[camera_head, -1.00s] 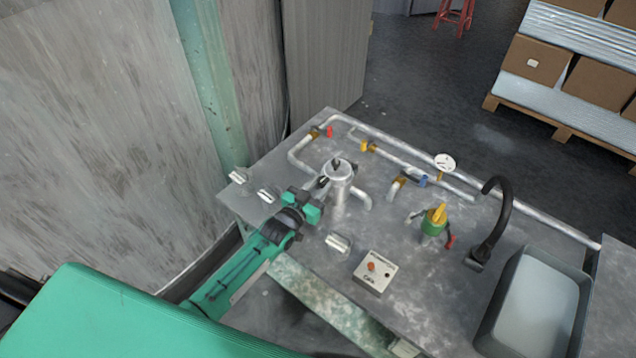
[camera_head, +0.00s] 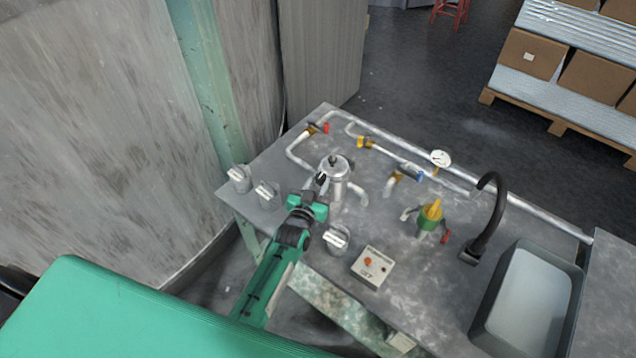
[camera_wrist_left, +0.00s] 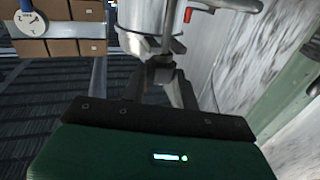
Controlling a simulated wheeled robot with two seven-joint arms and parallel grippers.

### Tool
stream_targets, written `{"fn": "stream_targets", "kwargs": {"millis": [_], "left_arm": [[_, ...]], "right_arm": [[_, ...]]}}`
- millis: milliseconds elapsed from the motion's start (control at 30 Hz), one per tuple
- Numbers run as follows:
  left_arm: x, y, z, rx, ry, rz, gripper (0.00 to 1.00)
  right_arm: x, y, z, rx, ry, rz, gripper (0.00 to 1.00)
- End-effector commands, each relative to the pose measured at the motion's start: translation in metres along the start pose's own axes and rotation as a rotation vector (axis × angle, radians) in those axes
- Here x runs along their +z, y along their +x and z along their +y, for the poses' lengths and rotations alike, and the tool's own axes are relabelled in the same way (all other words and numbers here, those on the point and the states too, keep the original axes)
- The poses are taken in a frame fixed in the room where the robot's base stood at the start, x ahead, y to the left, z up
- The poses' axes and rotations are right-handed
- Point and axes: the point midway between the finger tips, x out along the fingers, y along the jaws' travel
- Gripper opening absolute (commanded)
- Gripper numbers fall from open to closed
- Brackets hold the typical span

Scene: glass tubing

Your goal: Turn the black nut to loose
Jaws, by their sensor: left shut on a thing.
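A silver metal cylinder (camera_head: 338,186) stands upright on the grey table, with a small black knob on its lid. A small black nut (camera_head: 321,178) sits on its left side; the wrist view shows it as a dark part (camera_wrist_left: 161,76) below the cylinder (camera_wrist_left: 148,18). My left gripper (camera_head: 316,192), with green jaws, is at the left side of the cylinder. In the left wrist view its dark fingers (camera_wrist_left: 158,84) are closed around the dark part, and their contact is partly hidden. My right gripper is not in view.
Several silver fittings (camera_head: 266,194) stand near the left and front edges. A button box (camera_head: 371,267), a green and yellow valve (camera_head: 430,215), a gauge (camera_head: 441,158), a black curved spout (camera_head: 490,215) and a sink (camera_head: 489,306) lie right. Pipes (camera_head: 300,149) run along the back.

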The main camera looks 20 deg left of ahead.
Motion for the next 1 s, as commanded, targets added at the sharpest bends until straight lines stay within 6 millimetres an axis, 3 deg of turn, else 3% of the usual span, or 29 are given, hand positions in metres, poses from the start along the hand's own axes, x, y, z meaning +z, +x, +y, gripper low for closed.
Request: {"fn": "stream_targets", "kwargs": {"millis": [33,67,167,567,1000], "left_arm": [[-0.004,0.001,-0.001,-0.001,0.002,0.007,0.07],[-0.004,0.001,-0.001,-0.001,0.002,0.007,0.36],[-0.003,0.001,-0.001,0.000,0.001,0.005,0.52],[0.000,-0.007,0.000,0.000,0.001,0.000,0.52],[0.001,-0.085,0.000,0.000,0.001,0.000,0.52]], "right_arm": [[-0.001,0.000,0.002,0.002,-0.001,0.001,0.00],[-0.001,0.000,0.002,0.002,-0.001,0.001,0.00],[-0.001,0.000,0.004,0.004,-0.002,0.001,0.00],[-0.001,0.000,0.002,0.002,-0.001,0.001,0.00],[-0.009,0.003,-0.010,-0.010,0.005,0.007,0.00]]}}
